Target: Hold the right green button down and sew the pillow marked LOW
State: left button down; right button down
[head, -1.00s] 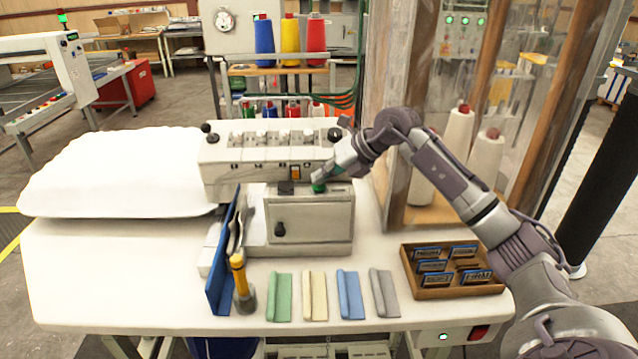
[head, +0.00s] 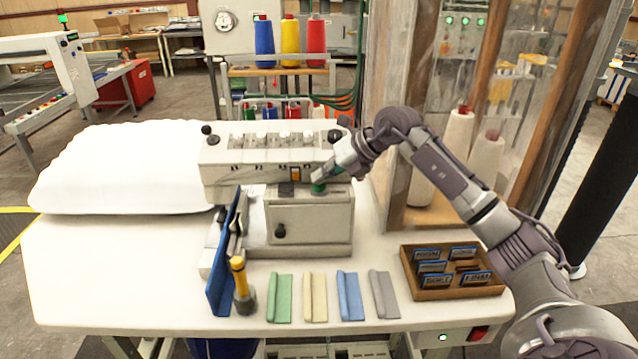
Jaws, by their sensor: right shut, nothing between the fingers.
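A large white pillow (head: 120,172) lies on the white table left of the sewing machine (head: 270,165), its right edge at the machine head. No mark on it can be read. The green button (head: 318,188) sits on top of the machine's front box, on the right. A dark button (head: 286,189) is to its left. My right gripper (head: 323,177) is shut and empty, its fingertips at the green button and seemingly touching it. How far the button is pressed cannot be told. My left gripper is not in view.
A blue upright guide (head: 222,262) and a yellow-handled tool (head: 239,275) stand before the machine. Several folded cloths, including a green one (head: 279,298), lie along the front. A wooden tray (head: 455,293) of labels is at right. The table's front left is clear.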

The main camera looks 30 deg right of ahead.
aim_at(322, 185)
jog(key=shift+r+p, duration=0.3)
jog(key=shift+r, duration=0.35)
jog(key=shift+r, duration=0.1)
notch_tip(322, 185, up, 5)
jog(key=p, duration=0.4)
